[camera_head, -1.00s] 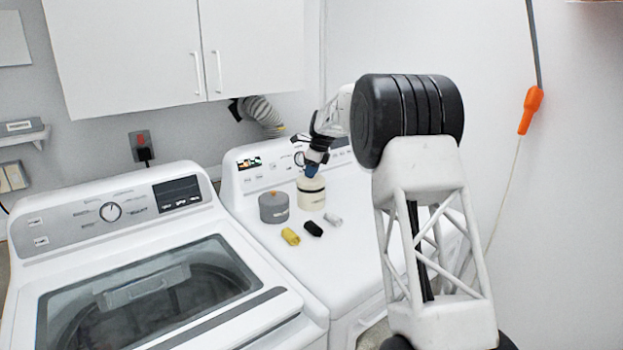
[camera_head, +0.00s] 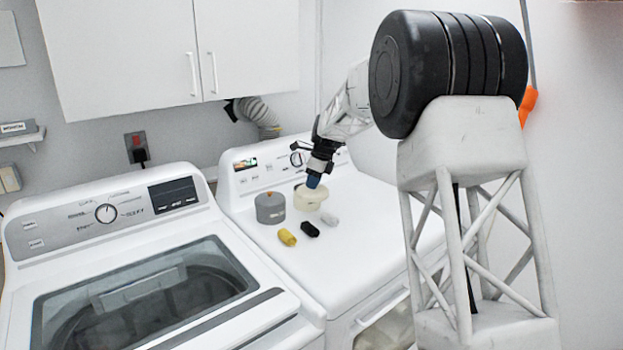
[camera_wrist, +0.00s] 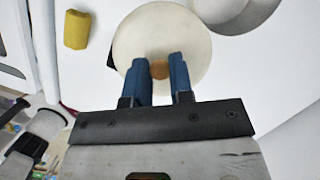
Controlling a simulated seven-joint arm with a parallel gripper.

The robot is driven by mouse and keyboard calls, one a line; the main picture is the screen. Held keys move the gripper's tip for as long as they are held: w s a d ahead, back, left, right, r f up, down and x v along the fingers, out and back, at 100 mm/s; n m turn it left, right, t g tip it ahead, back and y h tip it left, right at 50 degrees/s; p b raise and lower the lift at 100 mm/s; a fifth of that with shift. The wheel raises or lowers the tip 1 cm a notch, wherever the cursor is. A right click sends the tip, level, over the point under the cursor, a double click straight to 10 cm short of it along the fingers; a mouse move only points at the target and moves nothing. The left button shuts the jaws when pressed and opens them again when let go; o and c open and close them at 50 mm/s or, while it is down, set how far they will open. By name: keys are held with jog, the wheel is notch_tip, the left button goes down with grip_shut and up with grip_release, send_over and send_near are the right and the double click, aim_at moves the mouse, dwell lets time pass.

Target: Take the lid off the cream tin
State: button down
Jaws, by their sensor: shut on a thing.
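My gripper (camera_head: 314,184) is shut on the knob of the cream lid; it shows in the wrist view too (camera_wrist: 159,78). Its blue fingers flank the small brown-orange knob (camera_wrist: 160,69). The round cream lid (camera_wrist: 158,32) fills the middle of the wrist view. The cream tin (camera_head: 303,203) stands on the right-hand machine, partly covered by the lid in the head view.
A grey tin with an orange knob (camera_head: 270,208) stands left of the cream tin. Small yellow (camera_head: 287,237), black (camera_head: 310,229) and white (camera_head: 330,218) pieces lie in front. The machine's top (camera_head: 350,245) is clear at the front right. The control panel (camera_head: 265,168) rises behind.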

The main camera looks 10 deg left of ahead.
aim_at(313, 197)
jog(key=shift+s+d+r, duration=0.1)
jog(key=shift+s+d, duration=0.15)
jog(key=shift+s, duration=0.5)
jog(key=shift+s+d+r, duration=0.1)
jog(key=shift+s+d, duration=0.1)
jog(key=shift+s, duration=0.6)
jog(key=shift+s+d+r, duration=0.1)
jog(key=shift+s+d, duration=0.15)
jog(key=shift+s, duration=0.5)
jog(key=s+d+f, duration=0.3)
jog(key=s+d, duration=0.7)
jog(key=s, duration=0.2)
jog(key=s+d+f, duration=0.4)
jog(key=s+d, duration=0.5)
jog(key=s, duration=0.3)
jog(key=shift+s+d+m, duration=0.3)
jog(key=shift+d, duration=0.05)
jog(key=shift+w, duration=0.1)
jog(key=w, duration=0.5)
jog(key=w+a+f, duration=0.1)
jog(key=w, duration=0.4)
jog(key=w+a, duration=0.1)
jog(key=w, duration=0.4)
jog(key=shift+w+f, duration=0.2)
jog(key=shift+w, duration=0.15)
